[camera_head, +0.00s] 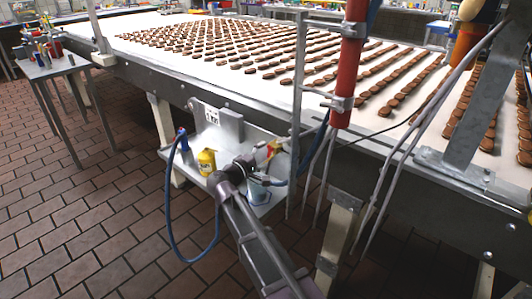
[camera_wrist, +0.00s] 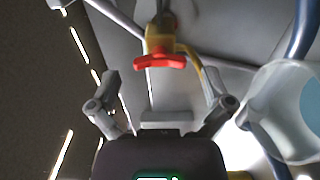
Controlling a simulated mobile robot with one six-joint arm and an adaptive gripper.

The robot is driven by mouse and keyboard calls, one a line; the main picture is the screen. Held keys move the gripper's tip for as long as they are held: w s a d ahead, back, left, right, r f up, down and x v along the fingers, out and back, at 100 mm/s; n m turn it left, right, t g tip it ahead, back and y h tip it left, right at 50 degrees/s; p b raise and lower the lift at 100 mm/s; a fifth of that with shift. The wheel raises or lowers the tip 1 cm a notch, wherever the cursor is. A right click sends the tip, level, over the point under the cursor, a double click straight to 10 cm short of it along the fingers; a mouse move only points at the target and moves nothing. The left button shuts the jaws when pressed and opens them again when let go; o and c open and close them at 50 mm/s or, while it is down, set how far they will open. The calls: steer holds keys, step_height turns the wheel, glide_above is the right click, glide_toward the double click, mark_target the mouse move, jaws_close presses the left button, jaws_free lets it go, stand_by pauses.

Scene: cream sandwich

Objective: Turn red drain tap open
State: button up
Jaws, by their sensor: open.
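The red drain tap handle (camera_wrist: 160,62) sits crosswise on a yellow tap body (camera_wrist: 158,36) at the top middle of the wrist view. In the head view the small red and yellow tap (camera_head: 273,148) shows above the shelf, just beyond my gripper (camera_head: 254,166). In the wrist view my gripper (camera_wrist: 160,88) is open and empty. Its two fingers stand wide apart, with the red handle ahead, roughly between them and apart from both. My own arm covers part of the shelf in the head view.
A translucent cup with blue contents (camera_wrist: 290,110) stands close right of my gripper. A conveyor with rows of brown biscuits (camera_head: 225,45) lies behind. A red post (camera_head: 350,60) rises right.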

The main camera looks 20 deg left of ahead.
steer(key=v, duration=1)
steer(key=shift+s, duration=0.15)
stand_by(0.4)
